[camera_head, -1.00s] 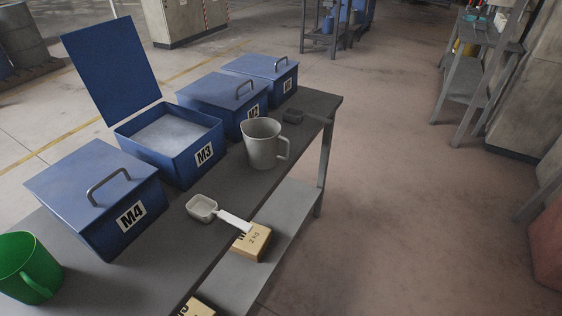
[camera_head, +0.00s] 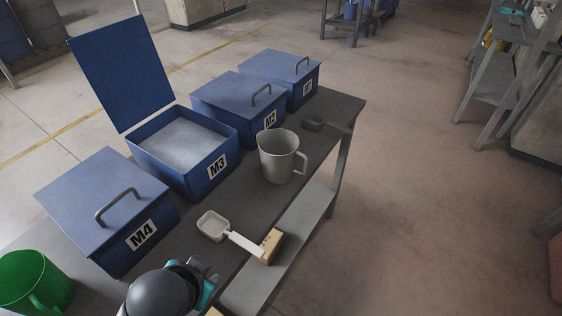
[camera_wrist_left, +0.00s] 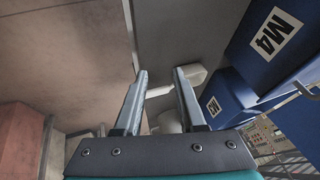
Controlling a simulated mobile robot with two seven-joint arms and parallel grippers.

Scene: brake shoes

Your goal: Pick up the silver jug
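The silver jug (camera_head: 279,160) stands upright on the dark table, its handle to the right, near the M2 and M3 boxes. In the left wrist view a pale grey rounded shape, likely the jug (camera_wrist_left: 169,122), shows partly between the fingers. My left gripper (camera_wrist_left: 160,72) is open with nothing held; its two fingers are spread apart. In the head view my left arm shows at the bottom, before the M4 box and apart from the jug; its fingers are mostly hidden there. My right gripper is not in view.
A white scoop (camera_head: 212,226) lies between my left arm and the jug. Blue boxes M4 (camera_head: 105,205), open M3 (camera_head: 180,145) and M2 (camera_head: 237,100) line the table's back. A green jug (camera_head: 35,280) stands front left. A small dark block (camera_head: 313,125) lies beyond the silver jug.

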